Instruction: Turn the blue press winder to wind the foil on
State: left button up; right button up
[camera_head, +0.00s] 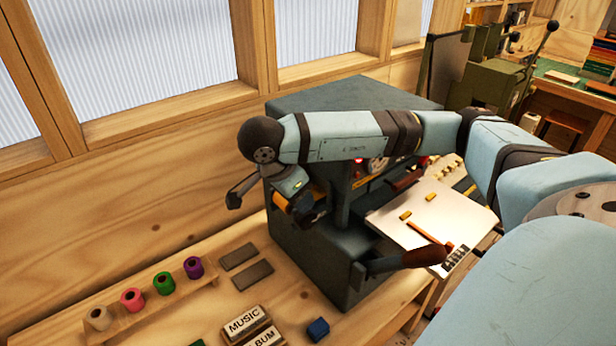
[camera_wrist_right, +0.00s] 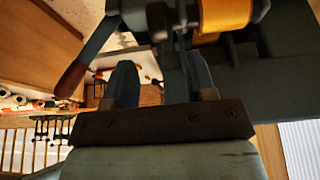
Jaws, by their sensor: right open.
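The dark blue-grey press (camera_head: 300,255) stands on the wooden bench. A gold foil roll (camera_head: 283,202) is on its left side, partly hidden by my right arm. A grey bent bar with a dark end (camera_head: 240,190) sticks out left of the roll; it looks like the winder crank. My right gripper (camera_head: 311,209) is just right of the roll in the head view, and apart from the bar. In the right wrist view its two fingers (camera_wrist_right: 160,83) stand apart with the gold roll (camera_wrist_right: 225,14) beyond them. I cannot tell whether a finger touches the press. My left gripper is not in view.
A press lever with a brown handle (camera_head: 425,256) sticks out front right. A rack (camera_head: 150,312) holds several coloured rolls. Grey plates (camera_head: 252,275), lettered blocks (camera_head: 245,322) and a blue cube (camera_head: 318,328) lie on the bench. A pale board (camera_head: 440,222) is right of the press.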

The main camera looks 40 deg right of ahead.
aim_at(309, 217)
jog(key=x, duration=0.7)
jog(key=shift+d+f, duration=0.1)
jog(key=shift+f, duration=0.15)
jog(key=shift+s+d+f, duration=0.1)
jog(key=shift+d+f, duration=0.15)
jog(key=shift+f, duration=0.4)
jog(key=c, duration=0.9)
jog(key=y+b, duration=0.1)
jog(key=b, duration=0.1)
jog(key=f+y+b, duration=0.1)
jog(key=y+b, duration=0.1)
jog(key=b, duration=0.1)
jog(key=shift+d, duration=0.1)
jog(key=shift+r+y+b, duration=0.15)
jog(key=shift+y+b, duration=0.5)
jog(key=shift+y, duration=0.05)
jog(key=shift+r, duration=0.2)
